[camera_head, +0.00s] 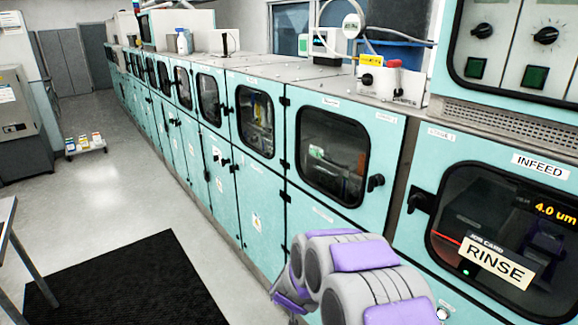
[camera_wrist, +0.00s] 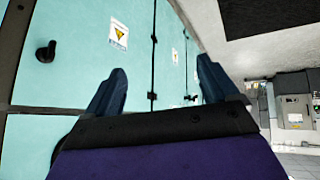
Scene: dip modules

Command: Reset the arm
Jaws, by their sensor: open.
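My gripper (camera_wrist: 158,88) shows in the wrist view with its two dark blue fingers spread wide apart. Nothing is between the fingers. Beyond them are the teal lower cabinet doors (camera_wrist: 70,55), which look sideways in this view. In the head view my arm is folded at the bottom centre, with grey joints and purple pads, close to the teal machine line (camera_head: 260,210). The gripper itself cannot be made out in the head view.
A dark mat (camera_head: 125,285) lies on the open grey floor at left. A table (camera_head: 8,225) stands at the left edge. A low cart (camera_head: 85,145) with small boxes is farther back. The infeed window (camera_head: 500,235) with a RINSE sign is at right.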

